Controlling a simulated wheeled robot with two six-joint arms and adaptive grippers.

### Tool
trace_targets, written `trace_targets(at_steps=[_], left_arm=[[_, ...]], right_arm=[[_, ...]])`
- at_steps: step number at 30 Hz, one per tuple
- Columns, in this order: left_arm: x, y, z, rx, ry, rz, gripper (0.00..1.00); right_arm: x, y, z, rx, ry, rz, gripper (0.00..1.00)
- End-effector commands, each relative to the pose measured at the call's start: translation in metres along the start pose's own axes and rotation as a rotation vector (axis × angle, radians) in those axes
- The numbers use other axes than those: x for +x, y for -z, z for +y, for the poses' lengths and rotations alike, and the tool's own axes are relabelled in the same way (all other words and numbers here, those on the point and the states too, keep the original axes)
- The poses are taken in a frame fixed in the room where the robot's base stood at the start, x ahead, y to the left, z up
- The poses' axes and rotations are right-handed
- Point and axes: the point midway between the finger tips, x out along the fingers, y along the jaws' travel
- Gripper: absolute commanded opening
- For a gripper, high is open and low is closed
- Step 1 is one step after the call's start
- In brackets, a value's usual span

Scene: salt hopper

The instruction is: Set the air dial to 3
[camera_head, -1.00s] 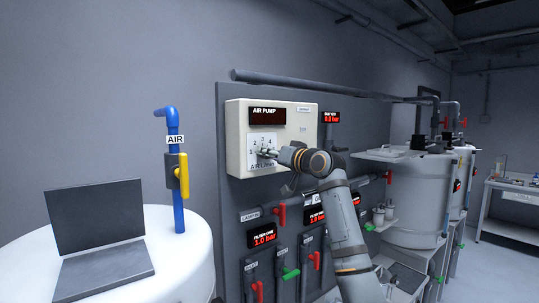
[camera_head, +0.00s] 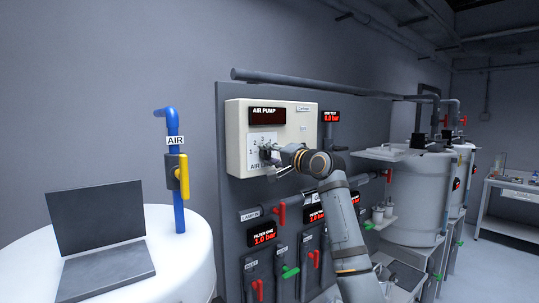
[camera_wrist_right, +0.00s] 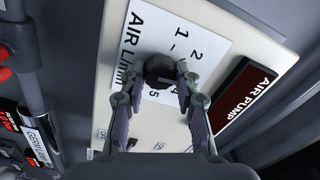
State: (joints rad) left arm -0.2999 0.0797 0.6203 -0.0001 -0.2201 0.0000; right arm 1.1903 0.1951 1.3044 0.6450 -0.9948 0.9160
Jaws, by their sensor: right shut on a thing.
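The air dial (camera_wrist_right: 160,72) is a dark knob on a white numbered plate (camera_wrist_right: 150,40) in the right wrist view. The numbers 1, 2 and 5 show around it; others are partly covered by a finger. The plate is on the cream air pump box (camera_head: 238,140) in the head view, where my arm partly covers it. My right gripper (camera_wrist_right: 165,85) is shut on the dial, one fingertip on each side; in the head view it is at the plate (camera_head: 272,153). I cannot read which number the dial points to. My left gripper is not in view.
The air pump display (camera_head: 267,116) is dark. Below the box are red-handled valves (camera_head: 282,214), a green handle (camera_head: 290,272) and red readouts (camera_head: 263,236). At left, a laptop (camera_head: 98,220) sits on a white drum (camera_head: 200,240) beside a blue pipe with a yellow handle (camera_head: 183,175).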

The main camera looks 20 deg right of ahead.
Motion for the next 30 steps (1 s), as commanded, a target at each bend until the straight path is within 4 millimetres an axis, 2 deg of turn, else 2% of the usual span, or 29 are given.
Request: trace_targets(at_steps=[9,23,24,28,30], left_arm=[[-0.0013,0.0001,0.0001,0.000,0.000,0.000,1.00],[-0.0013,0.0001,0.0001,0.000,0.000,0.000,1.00],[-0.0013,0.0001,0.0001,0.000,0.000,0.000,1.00],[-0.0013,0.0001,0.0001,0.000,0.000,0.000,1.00],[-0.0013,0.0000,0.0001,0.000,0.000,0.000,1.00]], right_arm=[[-0.0001,0.0003,-0.0003,0.080,0.001,0.001,0.00],[-0.0001,0.0003,-0.0002,0.089,0.001,0.001,0.00],[-0.0001,0.0003,-0.0002,0.088,0.001,0.001,0.37],[-0.0001,0.0003,-0.0001,0.088,0.000,0.001,0.55],[-0.0001,0.0002,-0.0001,0.088,0.000,0.001,0.55]])
